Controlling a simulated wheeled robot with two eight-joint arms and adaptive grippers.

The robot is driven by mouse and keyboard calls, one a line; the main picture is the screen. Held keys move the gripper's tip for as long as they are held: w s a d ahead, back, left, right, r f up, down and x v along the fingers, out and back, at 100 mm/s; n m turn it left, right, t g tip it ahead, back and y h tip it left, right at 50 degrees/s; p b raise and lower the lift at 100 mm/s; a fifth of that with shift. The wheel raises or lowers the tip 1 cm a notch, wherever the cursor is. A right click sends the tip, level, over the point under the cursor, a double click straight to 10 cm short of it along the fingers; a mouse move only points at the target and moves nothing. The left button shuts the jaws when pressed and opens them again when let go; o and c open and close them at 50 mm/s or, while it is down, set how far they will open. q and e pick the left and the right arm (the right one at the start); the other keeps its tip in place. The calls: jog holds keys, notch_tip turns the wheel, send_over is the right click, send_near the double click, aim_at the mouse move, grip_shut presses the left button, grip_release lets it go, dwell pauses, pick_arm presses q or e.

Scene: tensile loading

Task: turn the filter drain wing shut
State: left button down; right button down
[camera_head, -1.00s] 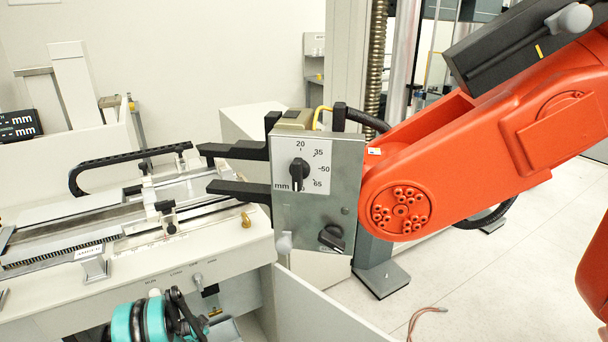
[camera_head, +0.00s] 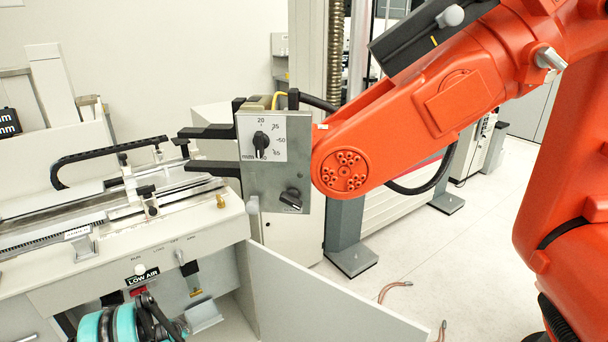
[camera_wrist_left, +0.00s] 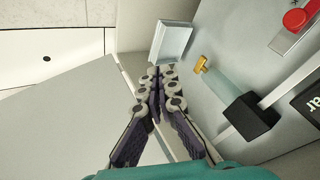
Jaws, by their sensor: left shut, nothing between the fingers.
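The filter drain wing is a small brass tab (camera_wrist_left: 201,64) at the end of the clear filter bowl (camera_wrist_left: 222,84) in the left wrist view. The black filter head (camera_wrist_left: 250,115) is at the bowl's other end. In the head view the wing (camera_head: 195,293) shows small under the black filter (camera_head: 190,268) on the machine's front. My left gripper (camera_wrist_left: 160,72) is shut and empty. Its fingertips are beside the wing, apart from it in the picture; their depth gap is unclear. In the head view its teal and black body (camera_head: 130,322) is at the bottom left. My right gripper is out of view.
A metal tray (camera_wrist_left: 174,42) lies just beyond the fingertips; it also shows in the head view (camera_head: 204,316). A pale panel (camera_head: 315,295) stands out right of the filter. An orange robot arm (camera_head: 430,110) spans the right.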

pick_arm(q)
jog(key=s+d+r+n, duration=0.1)
jog(key=s+d+r, duration=0.3)
jog(key=r, duration=0.5)
jog(key=s+d+r+n, duration=0.1)
jog(key=d+r, duration=0.5)
jog(key=r, duration=0.3)
jog(key=s+d+r+n, duration=0.1)
jog(key=s+d+r, duration=0.25)
jog(key=r, duration=0.55)
jog(key=s+d+r+n, duration=0.1)
jog(key=s+d+r, duration=0.1)
jog(key=s, duration=0.5)
jog(key=s+d+r+n+h, duration=0.1)
jog(key=s+d+r, duration=0.1)
jog(key=s+d, duration=0.3)
jog(key=s+d+r+n, duration=0.1)
jog(key=s+d, duration=0.3)
jog(key=s, duration=0.6)
jog(key=shift+s+d+r+h, duration=0.25)
jog(key=shift+s+r+h, duration=0.05)
jog(key=shift+r, duration=0.25)
